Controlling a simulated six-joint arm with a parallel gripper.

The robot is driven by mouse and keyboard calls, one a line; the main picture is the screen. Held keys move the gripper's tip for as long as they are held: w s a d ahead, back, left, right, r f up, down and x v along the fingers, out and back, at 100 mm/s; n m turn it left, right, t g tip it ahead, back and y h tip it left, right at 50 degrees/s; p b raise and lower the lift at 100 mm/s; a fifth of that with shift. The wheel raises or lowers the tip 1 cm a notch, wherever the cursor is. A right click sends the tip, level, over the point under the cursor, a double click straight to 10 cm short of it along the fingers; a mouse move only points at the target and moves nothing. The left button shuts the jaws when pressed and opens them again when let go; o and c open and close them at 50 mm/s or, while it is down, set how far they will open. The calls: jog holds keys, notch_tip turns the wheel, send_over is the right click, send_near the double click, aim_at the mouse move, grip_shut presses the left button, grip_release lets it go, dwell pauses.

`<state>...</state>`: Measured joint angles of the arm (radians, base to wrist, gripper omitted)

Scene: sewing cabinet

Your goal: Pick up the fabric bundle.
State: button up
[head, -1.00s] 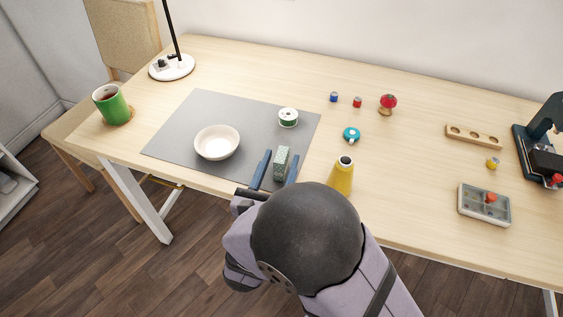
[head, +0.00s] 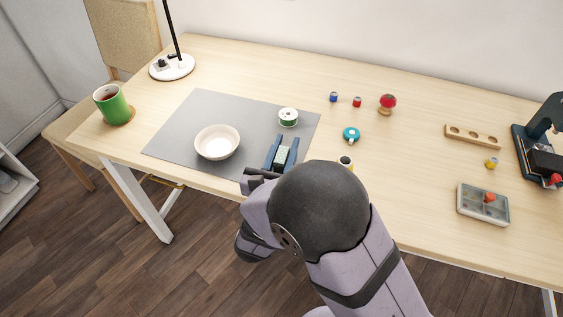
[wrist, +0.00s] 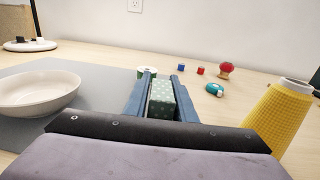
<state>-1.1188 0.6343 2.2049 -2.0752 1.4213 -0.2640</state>
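The fabric bundle (head: 282,156) is a small green block with pale dots, near the front right of the grey mat (head: 190,117). It also shows in the wrist view (wrist: 162,98), standing between my fingers. My gripper (head: 283,140) has one blue finger along each side of the bundle. In the wrist view, my gripper (wrist: 164,70) shows both fingers against the bundle's sides with no clear gap. The bundle's lower part is hidden, so I cannot tell whether it touches the mat.
A cream bowl (head: 217,142) stands left of my gripper, and a green thread spool (head: 288,117) just behind it. A yellow cone (wrist: 278,118) stands close on the right. A teal tape measure (head: 351,134) lies farther right. The mat's left part is clear.

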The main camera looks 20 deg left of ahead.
grip_shut()
jog(key=shift+r, duration=0.1)
